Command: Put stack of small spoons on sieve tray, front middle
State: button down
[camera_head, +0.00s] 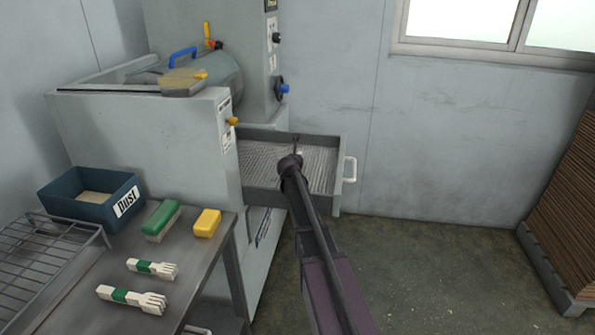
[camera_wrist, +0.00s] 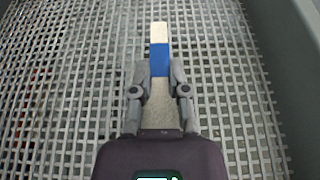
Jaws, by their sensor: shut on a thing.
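In the wrist view, my gripper (camera_wrist: 160,82) is shut on a pale stack of small spoons (camera_wrist: 159,35) with a blue band around it. The stack points straight ahead between the fingers, over the mesh of the sieve tray (camera_wrist: 60,90). I cannot tell whether the stack touches the mesh. In the head view, the sieve tray (camera_head: 262,165) is a pulled-out drawer with a mesh floor and a white handle. My gripper (camera_head: 296,145) is over this drawer, and my arm hides part of it. The held stack is mostly hidden there.
The grey machine (camera_head: 150,130) stands behind and left of the drawer. The metal table (camera_head: 190,260) holds two green-banded fork bundles (camera_head: 132,297), a green brush (camera_head: 161,219), a yellow block (camera_head: 207,223), a dust bin (camera_head: 70,205) and a wire rack (camera_head: 45,255).

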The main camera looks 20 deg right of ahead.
jog(key=shift+f+b, duration=1.9)
jog(key=shift+b, duration=0.05)
jog(key=shift+f, duration=0.15)
jog(key=c, duration=0.6)
grip_release()
jog(key=shift+r, duration=0.3)
jog(key=shift+p+v, duration=1.5)
jog(key=shift+v, duration=2.25)
jog(key=shift+f, duration=0.15)
